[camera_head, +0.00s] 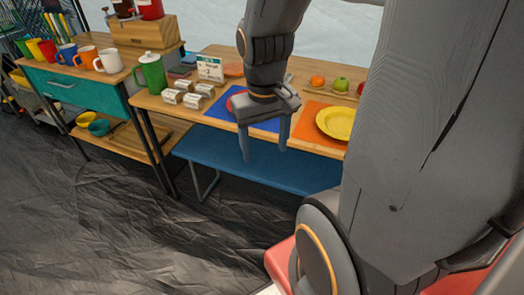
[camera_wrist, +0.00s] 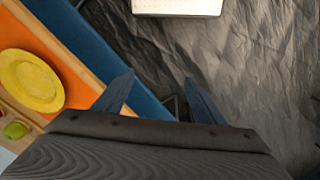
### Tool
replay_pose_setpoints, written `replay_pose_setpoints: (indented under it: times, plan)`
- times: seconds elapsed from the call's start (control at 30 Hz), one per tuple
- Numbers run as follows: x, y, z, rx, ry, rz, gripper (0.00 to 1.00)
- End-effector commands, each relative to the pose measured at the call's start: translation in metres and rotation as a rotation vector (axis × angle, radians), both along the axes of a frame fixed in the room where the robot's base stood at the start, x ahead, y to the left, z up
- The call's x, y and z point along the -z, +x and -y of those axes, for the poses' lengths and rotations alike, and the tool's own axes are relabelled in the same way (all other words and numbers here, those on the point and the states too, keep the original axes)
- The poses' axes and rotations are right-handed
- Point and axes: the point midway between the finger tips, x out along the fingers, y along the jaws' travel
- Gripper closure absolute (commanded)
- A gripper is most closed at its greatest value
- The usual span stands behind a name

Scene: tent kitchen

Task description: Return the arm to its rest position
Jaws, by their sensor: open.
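My gripper (camera_head: 264,144) hangs from my grey arm in front of the wooden table, over the near edge and the blue bench. Its two fingers point down and stand apart, with nothing between them. In the wrist view my gripper (camera_wrist: 157,95) shows its two fingertips spread, with dark floor and the bench edge beyond. My arm's larger link fills the right side of the head view.
A counter with mugs stands left. The dark floor (camera_head: 90,225) in front is clear.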

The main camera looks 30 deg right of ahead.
Motion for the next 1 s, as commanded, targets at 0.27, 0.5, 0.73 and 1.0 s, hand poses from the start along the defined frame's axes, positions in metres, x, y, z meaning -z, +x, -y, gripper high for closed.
replay_pose_setpoints:
  times: [0.27,0.5,0.73,1.0]
  plan:
    - [-0.005,-0.022,-0.021,0.009,0.042,-0.061,0.36]
    - [-0.011,-0.022,-0.027,-0.011,0.041,-0.059,0.36]
    - [-0.03,-0.024,-0.059,-0.108,0.042,-0.059,0.36]
    - [-0.03,-0.024,-0.066,-0.129,0.042,-0.058,0.36]
